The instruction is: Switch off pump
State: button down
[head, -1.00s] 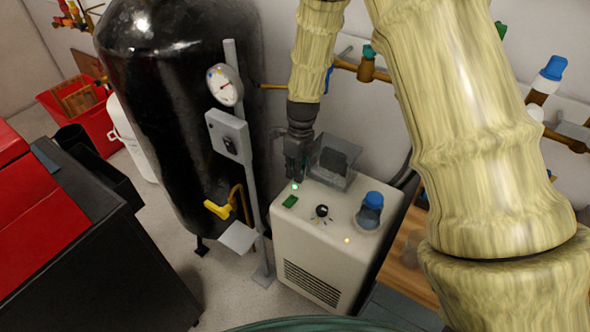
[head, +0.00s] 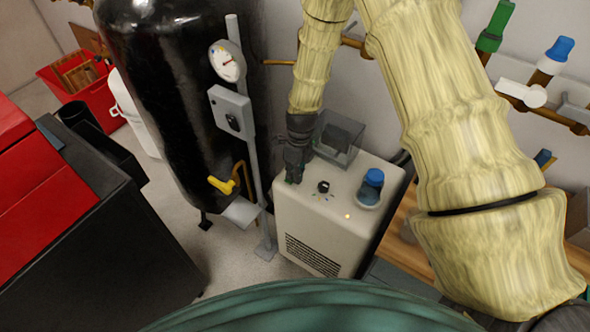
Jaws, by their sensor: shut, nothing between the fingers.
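The pump (head: 325,232) is a beige box with a dark grille, in the middle of the head view. On its top are a black knob (head: 323,187), a lit amber lamp (head: 347,216) and a blue-capped glass jar (head: 372,188). My gripper (head: 293,179) is shut and empty, pointing down at the back left corner of the pump's top. It covers the place of the green switch and green lamp. I cannot tell whether the fingertips touch the switch.
A black tank (head: 165,100) and a grey post with a gauge (head: 227,61) and a switch box (head: 232,111) stand at left. A red and black cabinet (head: 90,240) is at far left.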

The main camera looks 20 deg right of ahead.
dwell(0.4)
jog(key=shift+s+a+f+t+h, duration=0.1)
jog(key=shift+a+f+t+h, duration=0.1)
jog(key=shift+f+t+h, duration=0.1)
jog(key=shift+d, duration=0.15)
jog(key=shift+w+d+r+p, duration=0.15)
jog(key=shift+w+d+p, duration=0.15)
jog(key=shift+w+d, duration=0.2)
dwell(0.4)
jog(key=shift+r, duration=0.15)
